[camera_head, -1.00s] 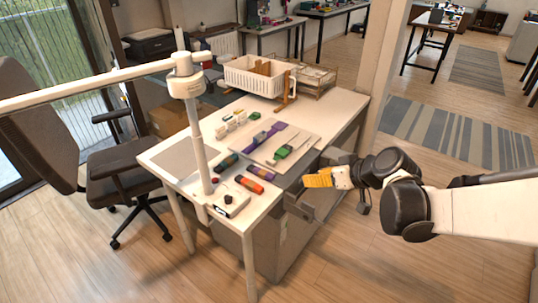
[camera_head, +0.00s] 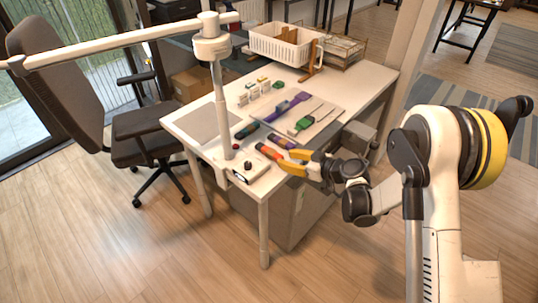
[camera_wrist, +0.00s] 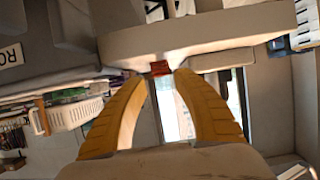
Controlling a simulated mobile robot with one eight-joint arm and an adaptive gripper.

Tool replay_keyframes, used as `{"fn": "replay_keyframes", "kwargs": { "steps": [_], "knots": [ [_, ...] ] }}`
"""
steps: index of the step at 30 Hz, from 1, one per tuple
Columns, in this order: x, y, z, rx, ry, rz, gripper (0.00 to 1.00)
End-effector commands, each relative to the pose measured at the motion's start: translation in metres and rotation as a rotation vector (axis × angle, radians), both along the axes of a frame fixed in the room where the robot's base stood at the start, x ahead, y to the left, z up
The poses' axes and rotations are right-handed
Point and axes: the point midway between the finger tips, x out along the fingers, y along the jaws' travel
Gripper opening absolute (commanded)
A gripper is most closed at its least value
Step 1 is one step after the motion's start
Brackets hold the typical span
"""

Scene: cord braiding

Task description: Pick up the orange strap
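The orange strap (camera_head: 267,152) is a short, dark-tipped roll lying on the white table (camera_head: 210,125) near its front edge. My gripper (camera_head: 289,160) is at that front edge, with its yellow fingers apart and pointing at the strap from the right. In the wrist view, my gripper (camera_wrist: 163,79) is open and empty. A small red-orange end (camera_wrist: 160,68), likely the strap, shows at the table edge between the fingertips, apart from them. The rest of the strap is hidden from the wrist camera.
A white box with a black knob (camera_head: 248,167) stands at the front edge. A white post (camera_head: 221,110) rises at the left. A white basket (camera_head: 285,45) is at the back.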

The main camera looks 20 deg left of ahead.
Motion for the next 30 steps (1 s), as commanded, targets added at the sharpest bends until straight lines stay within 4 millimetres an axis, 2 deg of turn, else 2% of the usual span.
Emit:
{"fn": "replay_keyframes", "kwargs": {
  "steps": [7, 15, 22, 25, 26, 30],
  "knots": [
    [0.008, 0.022, -0.009, -0.001, 0.0, 0.001, 0.34],
    [0.021, 0.056, -0.02, -0.001, 0.0, 0.0, 0.34],
    [0.022, 0.057, -0.018, -0.001, 0.0, -0.001, 0.33],
    [0.022, 0.057, -0.018, -0.001, 0.001, -0.001, 0.03],
    [0.022, 0.057, -0.018, -0.001, 0.0, -0.001, 0.0],
    [0.022, 0.057, -0.018, -0.001, 0.0, -0.001, 0.0]
  ]
}}
